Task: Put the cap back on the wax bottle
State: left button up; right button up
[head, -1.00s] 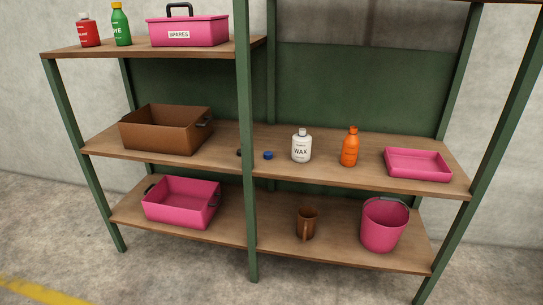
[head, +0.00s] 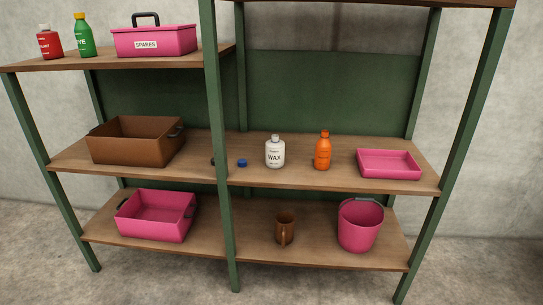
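The white wax bottle (head: 275,153) stands upright on the middle shelf, right of the front post, with its "WAX" label facing me. Its top is a greyish neck; I cannot tell any detail there. A small blue cap (head: 242,163) lies on the same shelf to the left of the bottle, apart from it. A small dark object (head: 213,161) is partly hidden behind the post, left of the blue cap; I cannot tell what it is. Neither of my grippers shows in the head view.
An orange bottle (head: 323,151) and a pink tray (head: 389,163) stand right of the wax bottle. The green front post (head: 220,180) rises just left of the blue cap. A brown bin (head: 136,141) sits further left. A mug (head: 285,229) and pink bucket (head: 360,225) stand below.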

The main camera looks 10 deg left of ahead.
aim_at(275, 148)
jog(key=i+j+z, duration=0.1)
jog(key=z, duration=0.45)
jog(key=i+j+z, duration=0.1)
jog(key=j+z, duration=0.3)
jog(key=j, duration=0.35)
jog(key=j+z, duration=0.3)
jog(key=j, duration=2)
jog(key=i, duration=0.05)
